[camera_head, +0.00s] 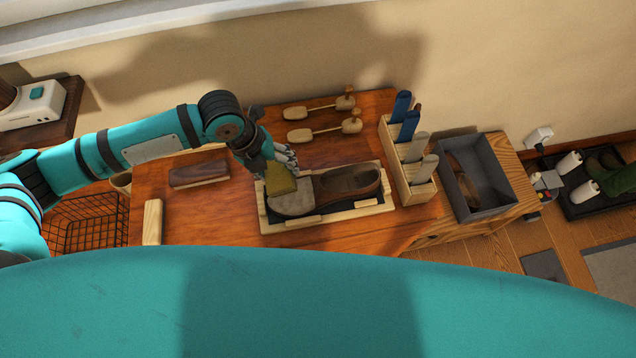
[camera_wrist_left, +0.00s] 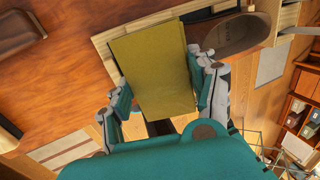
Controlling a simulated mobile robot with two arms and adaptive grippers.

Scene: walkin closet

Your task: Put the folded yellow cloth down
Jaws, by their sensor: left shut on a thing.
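The folded yellow cloth (camera_head: 280,180) is held by my left gripper (camera_head: 275,166) over the toe end of a brown shoe (camera_head: 345,184). The shoe sits in a shallow wooden tray (camera_head: 330,219) on the wooden table. In the left wrist view the cloth (camera_wrist_left: 155,70) lies between the two fingers of my left gripper (camera_wrist_left: 163,92), which are shut on it. It hides the toe of the shoe (camera_wrist_left: 235,35) there. I cannot tell whether the cloth touches the shoe. My right gripper is not in view.
On the table (camera_head: 160,218) are a dark brown brush or block (camera_head: 199,174), two wooden shoe trees (camera_head: 325,130), and a wooden rack (camera_head: 408,182) with blue and pale handles. A grey bin (camera_head: 478,180) stands to the right. A wire basket (camera_head: 85,222) is below left.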

